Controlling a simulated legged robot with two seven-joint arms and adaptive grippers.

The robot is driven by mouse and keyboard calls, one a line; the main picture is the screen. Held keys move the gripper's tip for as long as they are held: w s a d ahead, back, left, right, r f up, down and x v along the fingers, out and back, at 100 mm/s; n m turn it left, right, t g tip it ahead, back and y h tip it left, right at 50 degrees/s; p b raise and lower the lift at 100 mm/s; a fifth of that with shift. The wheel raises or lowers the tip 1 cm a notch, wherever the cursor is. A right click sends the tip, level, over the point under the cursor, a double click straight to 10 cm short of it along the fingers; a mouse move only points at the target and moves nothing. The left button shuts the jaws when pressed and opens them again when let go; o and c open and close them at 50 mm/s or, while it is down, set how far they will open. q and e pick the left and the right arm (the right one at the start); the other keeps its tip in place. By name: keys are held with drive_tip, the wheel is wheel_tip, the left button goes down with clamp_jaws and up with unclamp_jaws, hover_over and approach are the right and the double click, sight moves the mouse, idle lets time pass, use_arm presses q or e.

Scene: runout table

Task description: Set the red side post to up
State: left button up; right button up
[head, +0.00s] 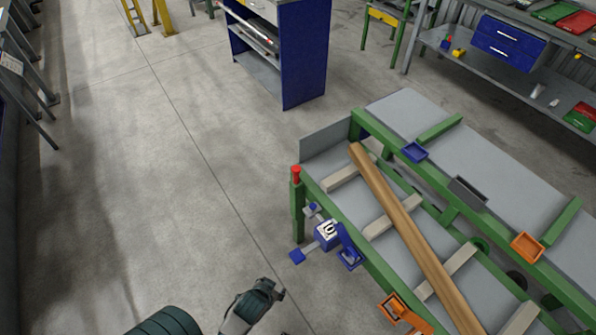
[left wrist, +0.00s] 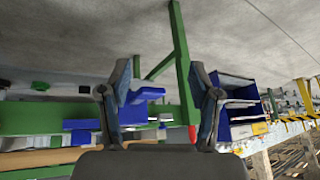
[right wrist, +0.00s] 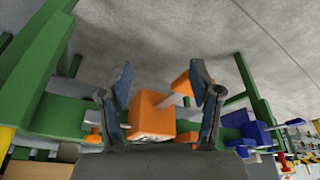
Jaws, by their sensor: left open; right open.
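The red side post (head: 296,174) is a short red piece at the top of a green upright, at the near-left corner of the runout table (head: 325,181). In the left wrist view its red end (left wrist: 192,133) shows beside the right finger, in an inverted view. It also shows small at the lower right of the right wrist view (right wrist: 283,161). My left gripper (head: 274,289) is at the bottom of the head view, apart from the post. Its fingers (left wrist: 163,98) are open and empty. My right gripper (right wrist: 160,95) is open, with an orange block (right wrist: 151,116) seen between its fingers.
A blue clamp unit (head: 328,235) projects from the table's left side below the post. An orange fitting (head: 403,313) is further along that edge. A wooden beam (head: 400,222) lies across pale battens. The floor left of the table is clear.

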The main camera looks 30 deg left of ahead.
use_arm(q)
drive_tip(key=w+a+r+n+t+y, duration=0.1)
drive_tip(key=w+a+r+t+y, duration=0.15)
drive_tip(key=w, duration=0.35)
drive_tip(key=w+a+r+n+t+y, duration=0.1)
drive_tip(key=w+a+r+n+t, duration=0.2)
drive_tip(key=w, duration=0.4)
drive_tip(key=t+y, duration=0.2)
drive_tip(key=t, duration=0.3)
approach(295, 174)
drive_tip(key=b+x, duration=0.1)
drive_tip(key=x, duration=0.3)
drive_tip(key=shift+w+a+b, duration=0.15)
drive_tip(key=shift+w+b, duration=0.15)
drive_tip(key=shift+b, duration=0.05)
drive_tip(key=b+x, duration=0.1)
drive_tip(key=x, duration=0.5)
drive_tip(key=shift+w+a+r, duration=0.15)
drive_tip(key=shift+w+a, duration=0.05)
drive_tip(key=shift+w, duration=0.4)
use_arm(e)
drive_tip(key=w+a+r+t+y, duration=0.1)
drive_tip(key=w+a+r+t, duration=0.1)
drive_tip(key=w+r+t, duration=0.3)
drive_tip(key=w+a+r+t+y, duration=0.2)
drive_tip(key=w+r+t, duration=0.3)
drive_tip(key=w, duration=0.5)
drive_tip(key=shift+a+r+t, duration=0.25)
drive_tip(key=shift+a+t, duration=0.25)
drive_tip(key=shift+a, duration=0.3)
